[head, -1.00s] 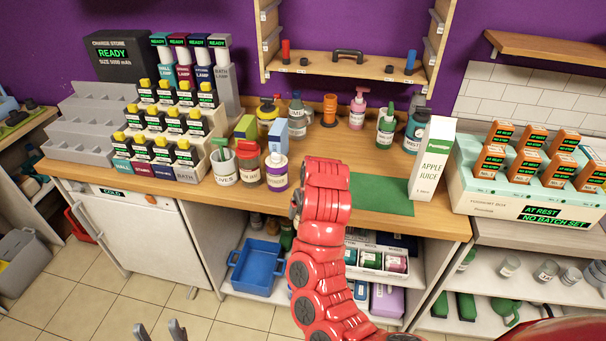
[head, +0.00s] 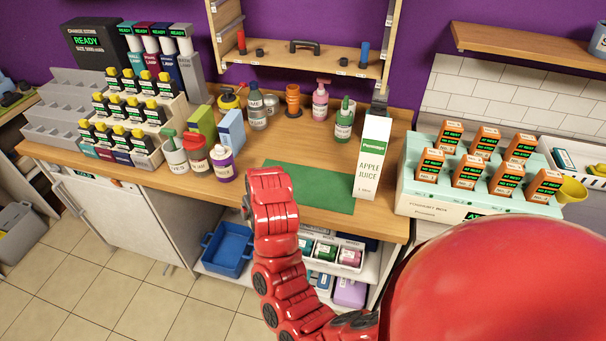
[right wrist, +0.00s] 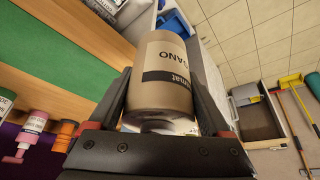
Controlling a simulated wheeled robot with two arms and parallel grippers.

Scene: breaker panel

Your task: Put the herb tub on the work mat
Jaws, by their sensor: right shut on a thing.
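The herb tub (right wrist: 166,72), a tan cylinder with a dark label band and the letters "ANO", is between the fingers of my right gripper (right wrist: 160,92) in the right wrist view. The gripper is shut on it. In the head view my red right arm hides the tub and the fingers. The green work mat (head: 315,189) lies bare on the wooden worktop, just right of the arm's bend. It also shows at the left of the right wrist view (right wrist: 65,60), apart from the tub. My left gripper is out of view.
An apple juice carton (head: 371,160) stands at the mat's right end. A purple-labelled jar (head: 223,164) and a blue box (head: 232,130) stand left of the mat. Bottles line the back. A blue bin (head: 228,248) sits below the worktop.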

